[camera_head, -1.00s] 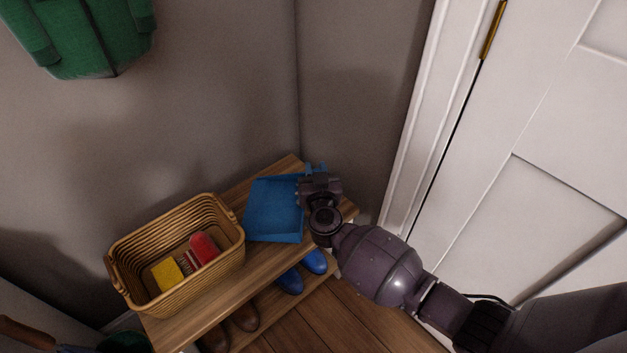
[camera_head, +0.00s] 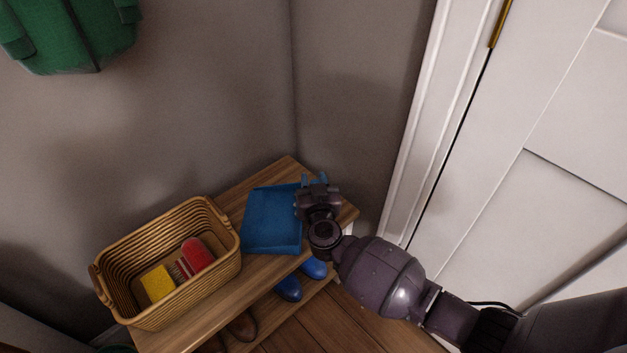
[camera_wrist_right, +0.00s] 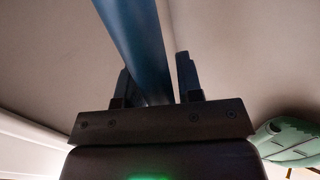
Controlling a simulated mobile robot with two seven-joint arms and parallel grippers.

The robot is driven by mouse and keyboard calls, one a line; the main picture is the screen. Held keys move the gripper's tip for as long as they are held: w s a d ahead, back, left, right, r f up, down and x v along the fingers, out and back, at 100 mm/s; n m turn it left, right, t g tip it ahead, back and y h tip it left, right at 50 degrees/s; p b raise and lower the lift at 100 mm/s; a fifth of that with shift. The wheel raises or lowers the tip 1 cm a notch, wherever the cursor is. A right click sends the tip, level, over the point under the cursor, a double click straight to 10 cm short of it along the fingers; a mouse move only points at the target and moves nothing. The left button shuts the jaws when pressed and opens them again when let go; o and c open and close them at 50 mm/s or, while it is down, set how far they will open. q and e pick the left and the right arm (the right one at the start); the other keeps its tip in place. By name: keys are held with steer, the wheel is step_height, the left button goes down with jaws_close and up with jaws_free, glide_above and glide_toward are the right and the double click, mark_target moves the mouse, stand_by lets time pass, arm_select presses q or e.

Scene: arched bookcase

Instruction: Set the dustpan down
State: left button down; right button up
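The blue dustpan (camera_head: 272,220) lies over the right part of the wooden bench, its pan beside the basket. I cannot tell whether all of its underside touches the wood. My right gripper (camera_head: 317,182) is at the dustpan's handle end, near the wall corner. In the right wrist view the blue handle (camera_wrist_right: 135,45) runs between the two fingers (camera_wrist_right: 158,80), which look closed about it; a narrow gap shows by the right finger higher up. The gripper hides part of the handle in the head view. My left gripper is in neither view.
A wicker basket (camera_head: 218,215) with a yellow sponge (camera_head: 157,284) and a red brush (camera_head: 197,255) stands on the bench (camera_head: 205,305). Blue shoes (camera_head: 289,288) sit below. Walls close in behind; a white door (camera_head: 540,120) is at right. A green garment (camera_head: 70,35) hangs upper left.

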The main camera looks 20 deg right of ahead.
steer(key=shift+o, duration=1.2)
steer(key=shift+r, duration=0.1)
arm_select(q)
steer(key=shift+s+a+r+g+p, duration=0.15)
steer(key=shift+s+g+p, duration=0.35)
steer(key=shift+p, duration=1.25)
arm_select(e)
steer(key=v, duration=1.2)
